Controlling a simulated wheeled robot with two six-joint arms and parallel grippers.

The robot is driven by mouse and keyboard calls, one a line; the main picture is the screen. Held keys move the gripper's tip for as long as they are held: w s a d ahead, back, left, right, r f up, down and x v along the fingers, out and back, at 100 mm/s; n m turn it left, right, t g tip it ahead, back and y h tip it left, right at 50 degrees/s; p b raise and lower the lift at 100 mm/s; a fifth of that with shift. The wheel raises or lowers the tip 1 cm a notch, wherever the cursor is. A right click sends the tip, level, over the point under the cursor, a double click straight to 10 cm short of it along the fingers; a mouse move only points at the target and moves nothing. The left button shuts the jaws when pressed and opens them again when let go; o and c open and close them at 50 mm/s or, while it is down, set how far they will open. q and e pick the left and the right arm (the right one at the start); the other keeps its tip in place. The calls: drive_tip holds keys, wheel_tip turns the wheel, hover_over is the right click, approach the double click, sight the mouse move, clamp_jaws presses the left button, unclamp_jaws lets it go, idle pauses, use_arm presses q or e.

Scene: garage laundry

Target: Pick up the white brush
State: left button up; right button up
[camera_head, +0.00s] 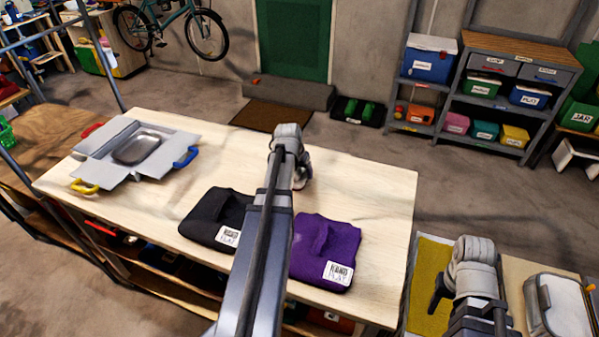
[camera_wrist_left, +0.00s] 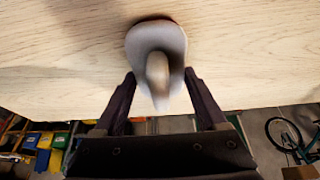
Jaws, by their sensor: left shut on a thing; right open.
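The white brush (camera_wrist_left: 157,55) shows in the left wrist view as a pale, rounded head with a handle. It is at the wooden tabletop; I cannot tell whether it still touches the wood. My left gripper (camera_wrist_left: 160,92) has a dark finger on each side of the handle and is shut on it. In the head view, my left gripper (camera_head: 303,172) is over the middle of the table, and my arm hides most of the brush. My right gripper (camera_head: 440,292) is at the lower right, open, away from the brush and partly hidden by its own wrist.
The pale wooden table (camera_head: 375,190) holds a folded black garment (camera_head: 212,212) and a folded purple garment (camera_head: 335,240) near my left arm. A white-lidded case (camera_head: 562,305) is at the lower right. The table's back right is clear.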

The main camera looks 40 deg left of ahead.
use_arm(q)
wheel_tip(320, 180, up, 9)
drive_tip(key=p, duration=0.8)
drive_tip(key=shift+r, duration=0.1)
use_arm(e)
wheel_tip(320, 180, up, 9)
use_arm(q)
drive_tip(key=o, duration=1.1)
drive_tip(key=shift+c, duration=0.2)
drive_tip(key=c, duration=0.7)
drive_tip(key=shift+o, duration=0.2)
drive_tip(key=shift+d, duration=0.15)
